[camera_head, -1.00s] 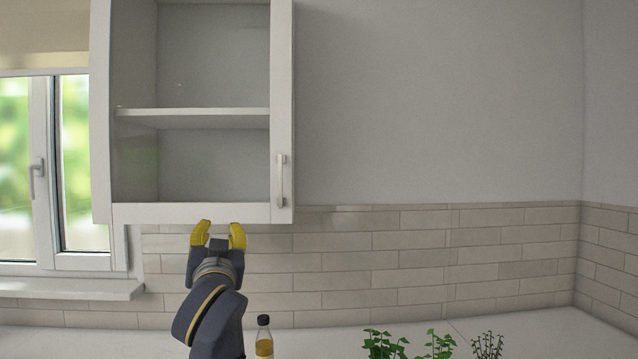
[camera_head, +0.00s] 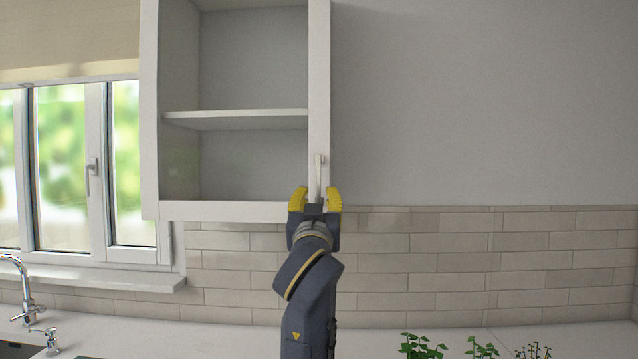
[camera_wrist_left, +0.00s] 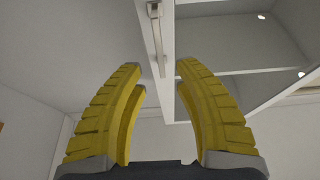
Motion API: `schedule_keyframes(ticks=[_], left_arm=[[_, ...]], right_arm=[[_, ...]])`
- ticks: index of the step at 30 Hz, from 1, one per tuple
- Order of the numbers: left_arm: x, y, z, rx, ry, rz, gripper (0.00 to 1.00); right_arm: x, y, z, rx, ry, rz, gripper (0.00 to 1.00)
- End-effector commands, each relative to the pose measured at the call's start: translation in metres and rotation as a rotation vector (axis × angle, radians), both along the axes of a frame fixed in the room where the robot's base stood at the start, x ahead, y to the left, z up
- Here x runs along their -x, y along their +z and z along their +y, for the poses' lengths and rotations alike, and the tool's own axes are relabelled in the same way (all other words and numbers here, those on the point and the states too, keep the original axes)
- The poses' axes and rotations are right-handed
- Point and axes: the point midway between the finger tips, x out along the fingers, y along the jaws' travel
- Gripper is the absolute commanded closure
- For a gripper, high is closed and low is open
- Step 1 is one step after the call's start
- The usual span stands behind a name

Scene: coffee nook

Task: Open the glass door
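The glass door (camera_head: 319,100) is the white-framed front of the wall cabinet, and it looks shut. Its upright bar handle (camera_head: 318,176) is on the right side of the frame, near the bottom. My left gripper (camera_head: 316,198) is open, with its yellow fingers on either side of the handle's lower end in the head view. In the left wrist view the handle (camera_wrist_left: 157,38) lies beyond the gap between the open fingertips (camera_wrist_left: 158,72), with nothing held between them. My right gripper is out of view.
A window (camera_head: 70,165) is on the left, above a sill. A faucet (camera_head: 22,290) stands at the lower left. Several green plants (camera_head: 422,347) stand on the counter (camera_head: 400,335) at the lower right. The wall right of the cabinet is clear.

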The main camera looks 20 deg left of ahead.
Motion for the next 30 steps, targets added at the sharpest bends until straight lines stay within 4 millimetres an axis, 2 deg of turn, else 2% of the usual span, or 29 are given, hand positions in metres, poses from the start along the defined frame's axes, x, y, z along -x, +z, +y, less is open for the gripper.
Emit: schedule_keyframes(ticks=[6,13,21,30], left_arm=[[-0.035,0.015,0.009,-0.003,0.002,0.002,0.68],[-0.06,0.025,0.015,-0.002,0.001,0.001,0.68],[-0.073,0.031,0.018,-0.001,0.0,0.001,0.68],[-0.075,0.031,0.018,-0.001,0.0,0.001,0.68]], right_arm=[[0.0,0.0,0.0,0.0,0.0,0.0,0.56],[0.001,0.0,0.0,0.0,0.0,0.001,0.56],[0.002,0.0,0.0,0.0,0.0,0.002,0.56],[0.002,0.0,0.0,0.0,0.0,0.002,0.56]])
